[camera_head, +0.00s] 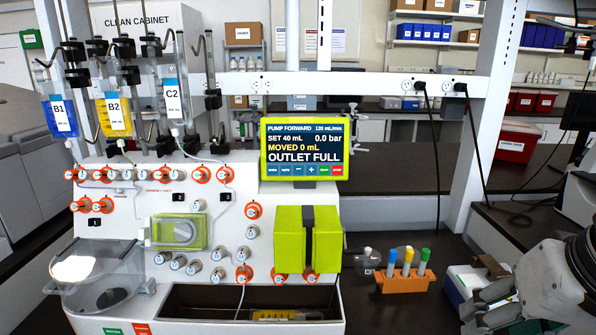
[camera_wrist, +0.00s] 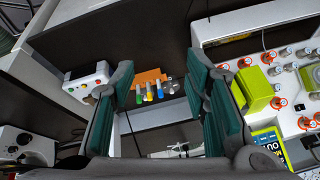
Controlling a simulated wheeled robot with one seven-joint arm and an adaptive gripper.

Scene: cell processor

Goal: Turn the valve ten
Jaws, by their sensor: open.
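The cell processor's white front panel (camera_head: 130,225) carries several small round valves, some with orange rings, such as one near the top (camera_head: 200,174) and one lower down (camera_head: 244,274). Others are plain grey, such as one at lower middle (camera_head: 217,275). Their numbers are too small to read, so I cannot tell which is valve ten. In the wrist view, several orange-ringed valves (camera_wrist: 304,123) show at the right. My gripper (camera_wrist: 160,62) is open and empty, with two green-padded fingers apart. It is well away from the panel, toward the lower right of the head view.
A screen (camera_head: 305,149) reads OUTLET FULL. A lime-green block (camera_head: 308,240) stands out from the panel's right. An orange rack (camera_head: 404,283) with colored-cap tubes sits between the machine and my arm. Bags B1 (camera_head: 60,115), B2 and C2 hang at upper left.

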